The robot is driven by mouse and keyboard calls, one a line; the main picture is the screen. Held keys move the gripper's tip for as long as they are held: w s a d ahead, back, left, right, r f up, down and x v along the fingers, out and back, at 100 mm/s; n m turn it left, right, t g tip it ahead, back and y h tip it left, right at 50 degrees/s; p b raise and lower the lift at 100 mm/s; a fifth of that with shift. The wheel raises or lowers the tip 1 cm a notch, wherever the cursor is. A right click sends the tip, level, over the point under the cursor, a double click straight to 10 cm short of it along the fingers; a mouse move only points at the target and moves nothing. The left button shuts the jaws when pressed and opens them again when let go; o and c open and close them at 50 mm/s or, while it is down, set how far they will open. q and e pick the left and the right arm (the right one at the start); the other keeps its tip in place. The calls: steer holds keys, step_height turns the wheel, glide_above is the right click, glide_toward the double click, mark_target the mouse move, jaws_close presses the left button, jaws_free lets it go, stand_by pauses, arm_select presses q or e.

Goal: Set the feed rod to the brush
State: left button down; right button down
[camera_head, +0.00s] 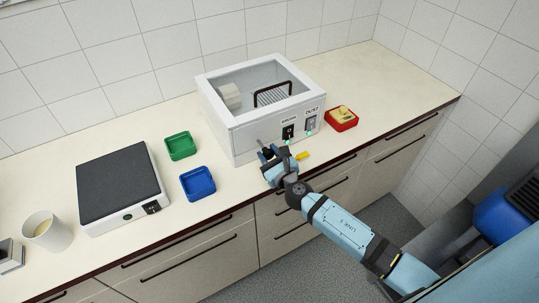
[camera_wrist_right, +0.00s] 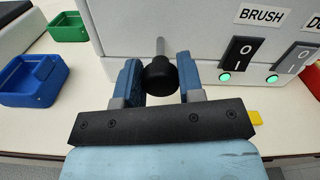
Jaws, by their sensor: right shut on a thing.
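The feed rod (camera_wrist_right: 160,46) is a thin metal rod with a round black knob (camera_wrist_right: 159,76), standing out from the front of a white box with a clear lid (camera_head: 224,132). My right gripper (camera_wrist_right: 158,68) has its blue fingers on either side of the knob and is shut on it; the head view also shows this gripper (camera_head: 268,153) at the box front. The switch labelled BRUSH (camera_wrist_right: 237,53) is right of the rod, with a green light below it. Inside the box are a pale roll (camera_head: 230,96) and a ribbed part (camera_head: 273,96). My left gripper is out of view.
A second switch (camera_head: 311,123), labelled DUST, has a green light. A red tray (camera_head: 342,127) holds a yellowish piece. A yellow thing (camera_head: 303,156) lies by the gripper. Green (camera_head: 181,146) and blue (camera_head: 198,184) trays, a dark-topped device (camera_head: 118,183) and a mug (camera_head: 47,232) stand left.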

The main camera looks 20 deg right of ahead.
mark_target(264, 149)
steer(key=w, duration=0.4)
steer(key=shift+a, duration=0.15)
steer(key=shift+r, duration=0.15)
steer(key=c, duration=1.2)
jaws_free()
steer(key=o, duration=0.4)
steer(key=shift+w, duration=0.1)
steer(key=shift+o, duration=0.3)
steer(key=s+d+b, duration=0.1)
steer(key=s, duration=1.2)
steer(key=shift+s+b, duration=0.3)
steer(key=shift+s, duration=0.05)
